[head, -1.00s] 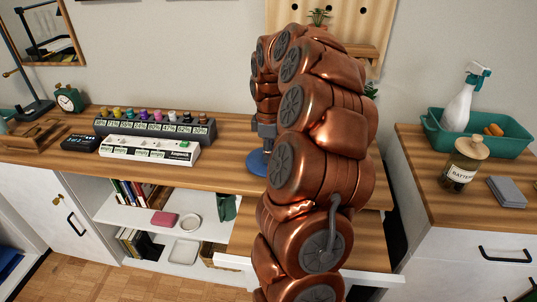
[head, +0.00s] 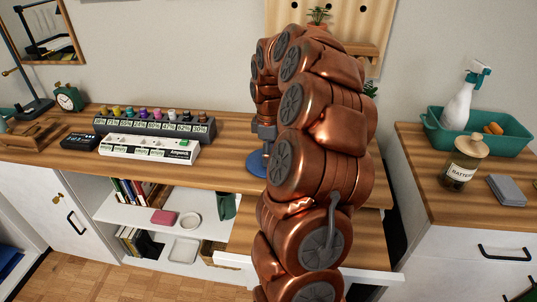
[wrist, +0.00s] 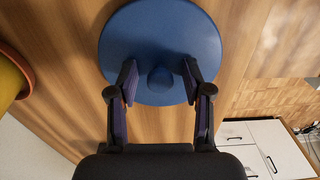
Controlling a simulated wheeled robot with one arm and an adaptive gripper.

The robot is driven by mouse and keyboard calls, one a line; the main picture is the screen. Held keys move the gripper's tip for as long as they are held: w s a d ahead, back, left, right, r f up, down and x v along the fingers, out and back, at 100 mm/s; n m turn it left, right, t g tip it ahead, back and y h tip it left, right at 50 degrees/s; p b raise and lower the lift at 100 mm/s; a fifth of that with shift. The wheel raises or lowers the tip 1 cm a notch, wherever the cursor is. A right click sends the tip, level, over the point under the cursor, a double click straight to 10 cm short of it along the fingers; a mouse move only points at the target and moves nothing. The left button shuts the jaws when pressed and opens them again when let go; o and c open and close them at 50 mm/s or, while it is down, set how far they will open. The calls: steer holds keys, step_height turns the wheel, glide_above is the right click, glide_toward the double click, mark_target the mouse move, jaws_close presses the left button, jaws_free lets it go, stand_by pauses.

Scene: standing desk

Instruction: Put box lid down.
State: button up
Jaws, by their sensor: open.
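A round blue lid (wrist: 160,35) with a small blue knob (wrist: 160,79) lies on the wooden desktop in the wrist view. In the head view the lid (head: 257,163) shows only partly, low beside my arm, which hides the rest. My gripper (wrist: 157,72) is open, its two fingers on either side of the knob with gaps between. The fingertips are over the lid's near part. In the head view my gripper (head: 264,130) points down at the desk and its fingers are mostly hidden.
A plant pot (wrist: 14,75) is at the wrist view's left edge. A battery jar (head: 462,165) and green tray (head: 500,138) stand on the right cabinet.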

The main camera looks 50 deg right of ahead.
step_height(320, 180, up, 12)
steer(key=shift+r, duration=0.2)
stand_by(0.4)
steer(key=s+a+f+m+g, duration=0.1)
steer(key=s+a, duration=0.2)
steer(key=a, duration=0.8)
steer(key=s+a+f+m, duration=0.1)
steer(key=s+a, duration=0.2)
steer(key=a, duration=0.9)
steer(key=s+a+f+m, duration=0.2)
steer(key=s+a+f, duration=0.2)
steer(key=s, duration=0.5)
steer(key=s+a+f+m+g, duration=0.1)
steer(key=s+a+f+m, duration=0.2)
steer(key=s, duration=0.6)
steer(key=a+f, duration=0.1)
steer(key=a, duration=0.1)
steer(key=shift+s+a, duration=0.2)
steer(key=shift+a, duration=0.15)
